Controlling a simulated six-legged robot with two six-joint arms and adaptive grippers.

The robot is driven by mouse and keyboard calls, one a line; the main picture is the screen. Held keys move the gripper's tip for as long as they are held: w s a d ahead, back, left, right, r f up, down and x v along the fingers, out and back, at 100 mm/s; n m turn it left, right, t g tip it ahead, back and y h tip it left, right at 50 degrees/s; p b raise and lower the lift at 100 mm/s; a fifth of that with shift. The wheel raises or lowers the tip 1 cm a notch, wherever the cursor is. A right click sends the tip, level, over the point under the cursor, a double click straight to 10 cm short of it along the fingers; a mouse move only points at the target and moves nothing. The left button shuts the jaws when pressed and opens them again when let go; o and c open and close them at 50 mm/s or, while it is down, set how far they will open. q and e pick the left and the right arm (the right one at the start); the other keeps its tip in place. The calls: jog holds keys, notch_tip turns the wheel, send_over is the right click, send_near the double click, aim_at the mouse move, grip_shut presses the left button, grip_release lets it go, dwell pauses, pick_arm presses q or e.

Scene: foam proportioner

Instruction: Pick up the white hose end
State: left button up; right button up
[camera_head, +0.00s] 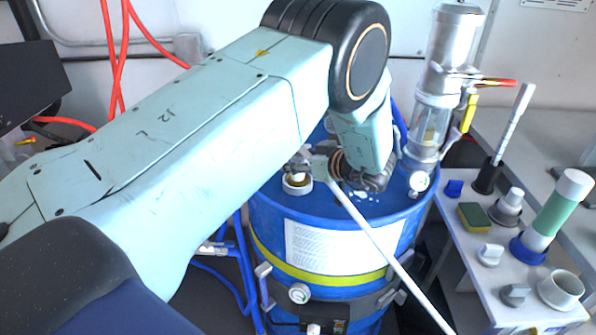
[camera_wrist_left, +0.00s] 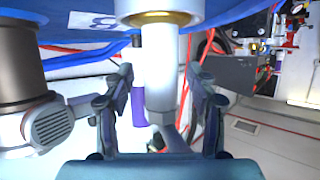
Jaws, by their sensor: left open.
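My left gripper (camera_head: 352,180) is low over the blue drum's top in the head view, mostly hidden by its own wrist. In the left wrist view its two fingers (camera_wrist_left: 160,110) are open, one on each side of a white tube (camera_wrist_left: 159,68) with a brass-coloured ring at its upper end. Gaps show between the tube and both fingers. This tube may be the white hose end; I cannot tell for sure. A long thin white rod (camera_head: 392,250) slants from beside the gripper down to the lower right in the head view. My right gripper is not in view.
The blue drum (camera_head: 268,218) carries a silver pump (camera_head: 455,40) with a clear section at right. A white fitting (camera_head: 297,183) sits on its top. A white side table (camera_head: 470,268) holds a sponge (camera_head: 474,217) and several fittings. Red hoses (camera_head: 116,60) hang at left.

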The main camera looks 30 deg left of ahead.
pick_arm(q)
jog(key=shift+c, duration=0.6)
jog(key=shift+s+r, duration=0.2)
jog(key=c, duration=0.4)
jog(key=shift+f, duration=0.15)
grip_shut()
jog(key=shift+w, duration=0.1)
